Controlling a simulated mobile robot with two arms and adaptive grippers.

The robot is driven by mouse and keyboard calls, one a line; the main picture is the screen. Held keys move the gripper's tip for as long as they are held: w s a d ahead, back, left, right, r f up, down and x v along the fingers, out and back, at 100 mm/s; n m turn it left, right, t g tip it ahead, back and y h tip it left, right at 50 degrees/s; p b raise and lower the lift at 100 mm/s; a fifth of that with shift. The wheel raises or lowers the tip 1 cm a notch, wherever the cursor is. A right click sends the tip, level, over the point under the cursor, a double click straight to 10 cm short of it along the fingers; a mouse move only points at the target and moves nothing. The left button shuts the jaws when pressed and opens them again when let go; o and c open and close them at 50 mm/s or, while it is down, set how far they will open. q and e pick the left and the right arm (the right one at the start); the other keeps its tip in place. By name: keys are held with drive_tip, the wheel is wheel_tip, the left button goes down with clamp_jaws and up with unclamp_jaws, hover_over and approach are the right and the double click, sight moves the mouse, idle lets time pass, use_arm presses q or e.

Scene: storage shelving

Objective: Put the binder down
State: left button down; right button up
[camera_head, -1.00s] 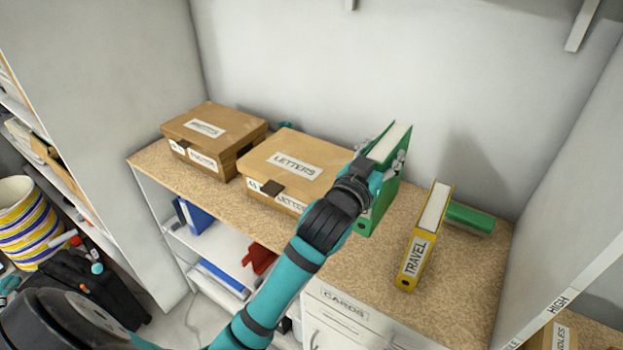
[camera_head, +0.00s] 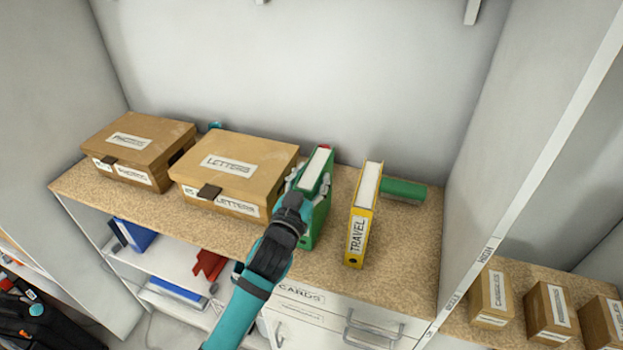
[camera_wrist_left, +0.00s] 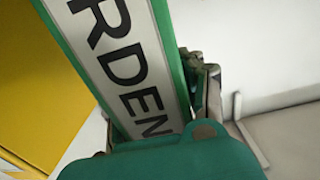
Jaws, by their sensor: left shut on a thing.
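The green binder (camera_head: 321,213) stands roughly upright at the counter, between the LETTERS box and the yellow TRAVEL binder (camera_head: 361,224). My left gripper (camera_head: 308,182) is shut on the green binder, with fingers on its sides near the top. In the left wrist view the green binder (camera_wrist_left: 122,62) fills the middle, its white label showing "RDEN". The yellow binder (camera_wrist_left: 35,85) shows beside it at the left. I cannot tell whether the green binder's bottom edge touches the counter. My right gripper is not in view.
The LETTERS box (camera_head: 236,171) is close on the left, with another cardboard box (camera_head: 137,150) beyond it. A green object (camera_head: 404,190) lies behind the yellow binder. The speckled counter (camera_head: 395,260) is bare at right. A white upright panel (camera_head: 520,190) borders it.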

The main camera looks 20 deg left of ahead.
use_arm(q)
drive_tip(key=c, duration=0.8)
unclamp_jaws()
drive_tip(key=shift+w+f, duration=0.1)
drive_tip(key=shift+f, duration=0.05)
drive_tip(key=shift+o, duration=0.2)
drive_tip(key=s+b, duration=0.3)
drive_tip(key=s, duration=0.9)
drive_tip(key=shift+a+r, duration=0.2)
